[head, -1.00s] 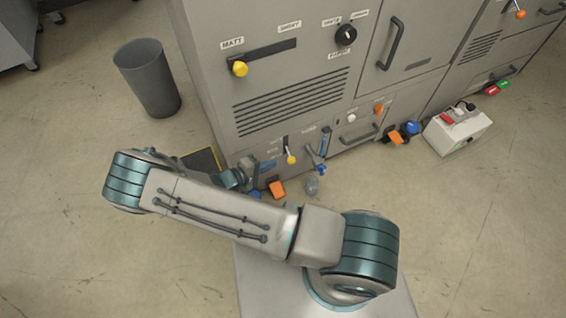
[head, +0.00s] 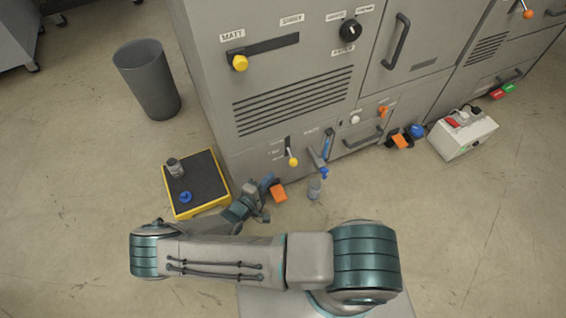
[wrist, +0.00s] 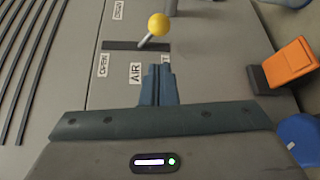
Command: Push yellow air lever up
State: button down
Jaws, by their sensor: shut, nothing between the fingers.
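The yellow air lever (head: 292,161) is a yellow ball on a pale stem at the lower end of a short upright slot, low on the grey machine's front. In the wrist view the lever (wrist: 158,23) stands in a dark slot, beyond my fingertips, with an "OPEN" label at the slot's left end and an "AIR" label beside it. A label at the other end is partly hidden by my fingers. My gripper (head: 268,183) is below and left of the lever in the head view. Its fingers (wrist: 158,72) are together and empty, apart from the lever.
An orange part (head: 278,193) sits close to my gripper at the machine's foot. A blue-handled valve (head: 323,170) is right of the lever. A yellow-edged black platform (head: 211,180) lies left on the floor. A larger yellow knob (head: 240,63) is higher on the machine.

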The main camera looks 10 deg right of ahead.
aim_at(291, 157)
jog(key=b+x, duration=0.2)
jog(key=x, duration=0.8)
jog(key=shift+a+r, duration=0.1)
jog(key=shift+r, duration=0.05)
